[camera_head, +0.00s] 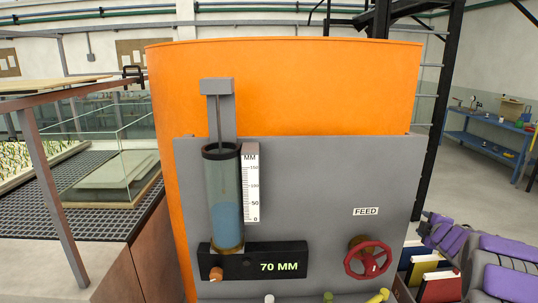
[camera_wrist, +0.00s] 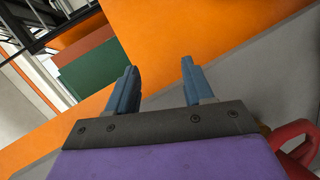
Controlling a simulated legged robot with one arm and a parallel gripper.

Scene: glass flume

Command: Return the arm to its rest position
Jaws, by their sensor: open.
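My gripper (camera_wrist: 158,84) shows in the wrist view with its two blue-grey fingers apart and nothing between them. Behind the fingers is an orange surface, with a grey panel at an angle to the right. Part of a red handwheel (camera_wrist: 297,146) shows at the lower right edge of the wrist view. In the head view the red handwheel (camera_head: 367,258) sits on the grey panel (camera_head: 310,190) under the FEED label. My gripper is not recognisable in the head view. Purple and grey parts (camera_head: 505,270) of my arm show at the lower right there.
The orange tank (camera_head: 290,85) stands behind the panel. A clear tube (camera_head: 224,190) with blue liquid, a scale and a "70 MM" display are on the panel. Coloured knobs line the bottom edge. Books or binders (camera_head: 440,287) stand at lower right. A blue workbench (camera_head: 490,130) is farther back.

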